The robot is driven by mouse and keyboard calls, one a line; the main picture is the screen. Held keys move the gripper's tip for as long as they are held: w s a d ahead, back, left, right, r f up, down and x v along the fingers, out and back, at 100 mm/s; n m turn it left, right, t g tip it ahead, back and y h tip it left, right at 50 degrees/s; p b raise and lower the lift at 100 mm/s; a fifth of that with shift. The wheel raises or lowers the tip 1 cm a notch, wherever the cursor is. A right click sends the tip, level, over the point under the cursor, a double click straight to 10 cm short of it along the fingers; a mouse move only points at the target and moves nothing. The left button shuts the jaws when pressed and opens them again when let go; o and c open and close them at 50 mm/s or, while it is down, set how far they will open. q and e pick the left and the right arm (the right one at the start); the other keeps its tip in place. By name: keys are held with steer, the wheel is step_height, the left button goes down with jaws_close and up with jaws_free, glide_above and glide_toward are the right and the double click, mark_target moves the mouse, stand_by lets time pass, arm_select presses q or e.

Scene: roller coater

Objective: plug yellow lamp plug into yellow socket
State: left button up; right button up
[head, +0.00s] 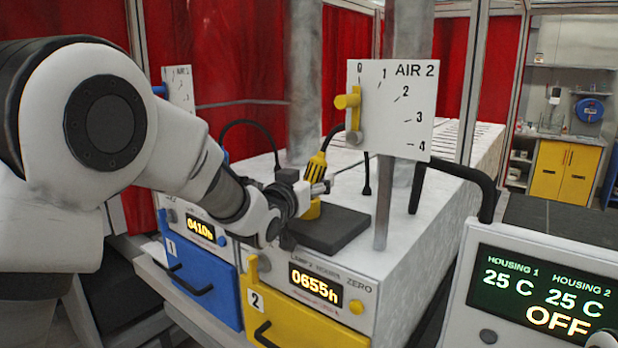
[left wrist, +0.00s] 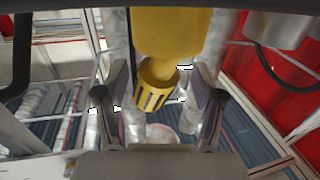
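The yellow lamp plug (head: 316,167), with dark ribs and a black cable from its top, stands tilted on top of the machine. A yellow part (head: 312,209) shows just below my gripper; whether it is the socket or the plug's lower body I cannot tell. My left gripper (head: 308,190) is at the plug, its fingers either side. In the left wrist view the ribbed yellow end (left wrist: 157,86) lies between the spread fingers (left wrist: 161,88), with gaps on both sides. A wide yellow body (left wrist: 172,30) fills the top middle.
A dark plate (head: 330,232) lies beside the plug. A white AIR 2 dial panel (head: 405,110) with a yellow knob (head: 347,101) stands close right on a metal post (head: 384,205). A display panel (head: 535,295) is at lower right. Vertical pipes rise behind.

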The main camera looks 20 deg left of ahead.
arm_select(q)
steer(key=shift+s+r, duration=0.1)
steer(key=shift+r, duration=0.05)
steer(key=s+a, duration=0.1)
steer(key=s, duration=1)
steer(key=shift+s+a, duration=0.3)
steer(key=shift+s, duration=0.1)
arm_select(e)
steer(key=shift+s+a+r, duration=0.1)
steer(key=shift+s+r, duration=0.05)
steer(key=shift+s, duration=0.05)
arm_select(q)
steer(key=shift+w, duration=0.15)
arm_select(e)
steer(key=shift+w, duration=0.1)
